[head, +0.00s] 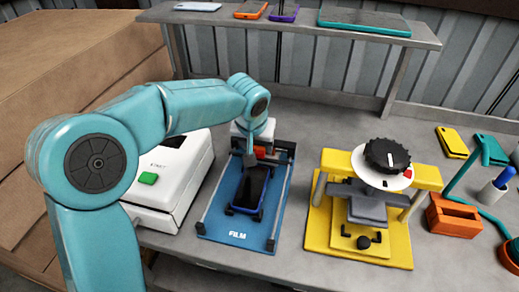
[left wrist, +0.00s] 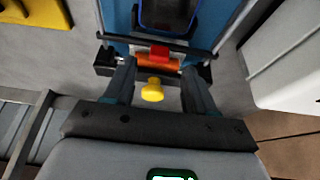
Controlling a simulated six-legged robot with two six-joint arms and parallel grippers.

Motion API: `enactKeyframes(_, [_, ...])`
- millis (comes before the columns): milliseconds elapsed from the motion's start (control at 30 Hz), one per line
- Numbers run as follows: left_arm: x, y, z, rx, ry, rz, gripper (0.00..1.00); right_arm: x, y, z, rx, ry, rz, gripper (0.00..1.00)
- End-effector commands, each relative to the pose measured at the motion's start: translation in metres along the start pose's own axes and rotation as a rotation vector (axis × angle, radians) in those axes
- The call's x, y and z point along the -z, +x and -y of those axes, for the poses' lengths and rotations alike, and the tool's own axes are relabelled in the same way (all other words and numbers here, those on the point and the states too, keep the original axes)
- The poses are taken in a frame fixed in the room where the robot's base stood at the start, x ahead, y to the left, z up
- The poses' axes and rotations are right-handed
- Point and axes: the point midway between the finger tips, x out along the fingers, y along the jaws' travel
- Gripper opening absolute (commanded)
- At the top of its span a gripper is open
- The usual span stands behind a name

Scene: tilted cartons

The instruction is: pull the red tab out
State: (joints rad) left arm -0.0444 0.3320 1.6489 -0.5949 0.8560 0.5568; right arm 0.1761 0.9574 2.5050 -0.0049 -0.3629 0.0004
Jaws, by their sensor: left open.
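The red tab (left wrist: 159,52) is a small red piece at the end of the dark phone (left wrist: 168,14), in front of an orange roller (left wrist: 158,65). In the head view a bit of the red tab (head: 260,153) shows just above the phone (head: 250,188), which lies in the blue film station (head: 226,217). My left gripper (left wrist: 157,70) is open, its two fingers on either side of the roller and a yellow knob (left wrist: 152,91). The red tab lies just beyond the fingertips, with nothing gripped. In the head view my arm partly hides the tab. My right gripper is not in view.
A white machine with a green button (head: 148,178) stands left of the station. A yellow press with a black dial (head: 387,157) stands to the right. A shelf (head: 300,24) with several phones runs behind. Grey table shows between station and press.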

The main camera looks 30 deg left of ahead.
Motion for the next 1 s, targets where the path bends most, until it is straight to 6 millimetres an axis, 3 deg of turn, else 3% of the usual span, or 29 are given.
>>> enactKeyframes(100, [0.000,0.023,0.000,0.000,-0.001,0.004,0.55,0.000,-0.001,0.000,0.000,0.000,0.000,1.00])
enactKeyframes(233, [0.002,0.038,-0.001,0.000,0.000,0.001,0.55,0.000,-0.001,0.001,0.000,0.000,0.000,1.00])
enactKeyframes(600, [0.003,0.045,-0.001,-0.001,-0.001,-0.001,0.55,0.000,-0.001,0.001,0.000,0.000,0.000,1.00])
enactKeyframes(800, [0.003,0.045,-0.001,-0.001,-0.001,-0.001,0.00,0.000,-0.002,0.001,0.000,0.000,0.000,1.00])
enactKeyframes(1000, [0.002,0.045,-0.001,-0.001,0.000,-0.001,0.00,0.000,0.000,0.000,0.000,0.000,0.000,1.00])
